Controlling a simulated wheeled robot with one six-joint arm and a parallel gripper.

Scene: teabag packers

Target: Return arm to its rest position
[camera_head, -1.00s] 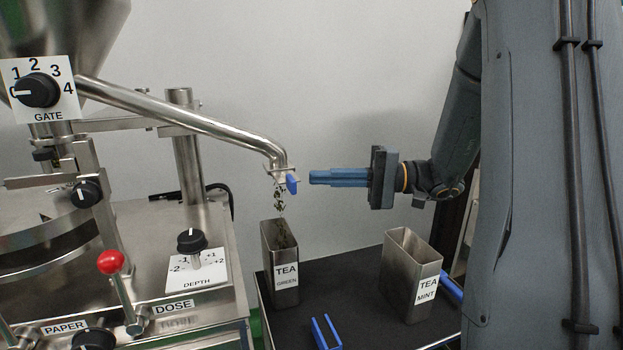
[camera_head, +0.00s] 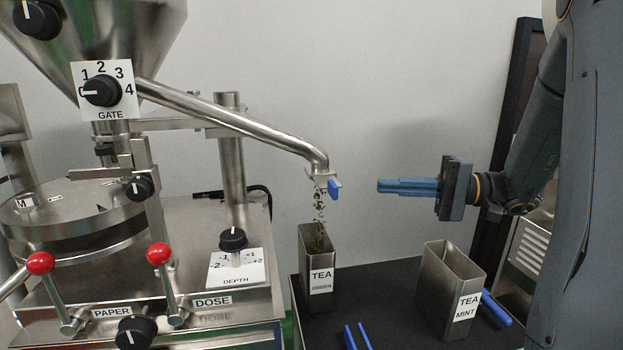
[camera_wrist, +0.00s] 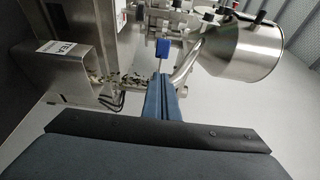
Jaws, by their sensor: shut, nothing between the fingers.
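My gripper (camera_head: 380,186) is shut and empty. Its blue fingers point left toward the blue tab (camera_head: 334,190) at the end of the steel spout (camera_head: 260,131), with a clear gap between them. My arm reaches in from the right of the head view. In the wrist view my gripper's fingers (camera_wrist: 161,84) are together, with the blue tab (camera_wrist: 163,48) beyond them. Tea leaves (camera_head: 319,207) fall from the spout into the TEA GREEN tin (camera_head: 320,297). The TEA MINT tin (camera_head: 436,290) stands to its right, below my gripper.
The packing machine with its GATE dial (camera_head: 102,91), DEPTH dial (camera_head: 233,239) and red-knobbed levers (camera_head: 159,253) fills the left. The tins stand on a black surface (camera_head: 385,285), with blue tongs (camera_head: 357,338) at its front. Open air lies between the spout and my arm.

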